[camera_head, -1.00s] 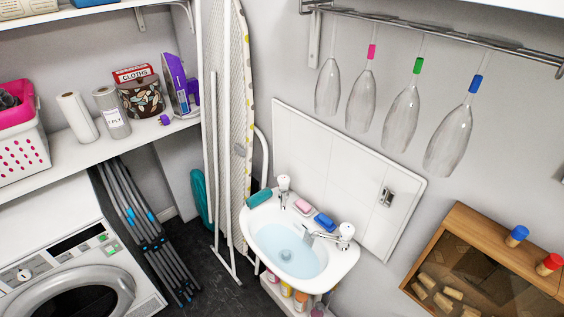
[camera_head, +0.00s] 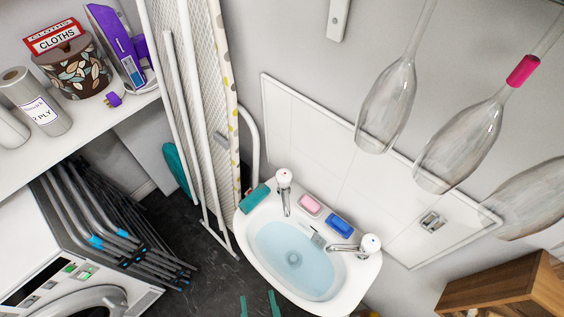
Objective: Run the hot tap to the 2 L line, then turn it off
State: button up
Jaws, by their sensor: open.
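I cannot read which is hot. No stream shows under either spout. A small grey piece (camera_head: 317,240) sits at the basin's inner back wall; no 2 L line is legible. Two teal fingertips of my gripper (camera_head: 259,304) show at the bottom edge, apart and empty, in front of and below the basin.
A teal sponge (camera_head: 254,199), pink soap (camera_head: 310,205) and blue block (camera_head: 340,225) lie on the basin rim. An ironing board (camera_head: 205,110) stands left. Glass-like bottles (camera_head: 387,107) hang at upper right. A wooden box (camera_head: 500,285) is lower right. Folded rack (camera_head: 115,225) stands left.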

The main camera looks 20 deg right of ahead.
jog(key=w+a+f+m+g+h, duration=0.1)
jog(key=w+a+f+m+g, duration=0.15)
jog(key=a+f, duration=0.45)
jog(key=w+a+f+m+g+h, duration=0.1)
jog(key=a+f+m+g, duration=0.3)
jog(key=a, duration=0.4)
jog(key=w+a+r+m+g, duration=0.1)
jog(key=w+a+m+g, duration=0.1)
jog(key=w, duration=0.6)
jog(key=w+a+r+m+g, duration=0.1)
jog(key=w+a, duration=0.2)
jog(key=w, duration=0.4)
jog(key=w+d+r+m+g, duration=0.2)
jog(key=w+d+r, duration=0.3)
jog(key=w, duration=0.3)
jog(key=m+g+h, duration=0.2)
jog(key=m+g, duration=0.3)
jog(key=m, duration=0.3)
send_near(282, 175)
jog(key=shift+t, duration=0.25)
jog(key=x, duration=1)
jog(key=shift+s+d+f, duration=0.15)
jog(key=shift+s+f, duration=0.05)
jog(key=shift+f, duration=0.1)
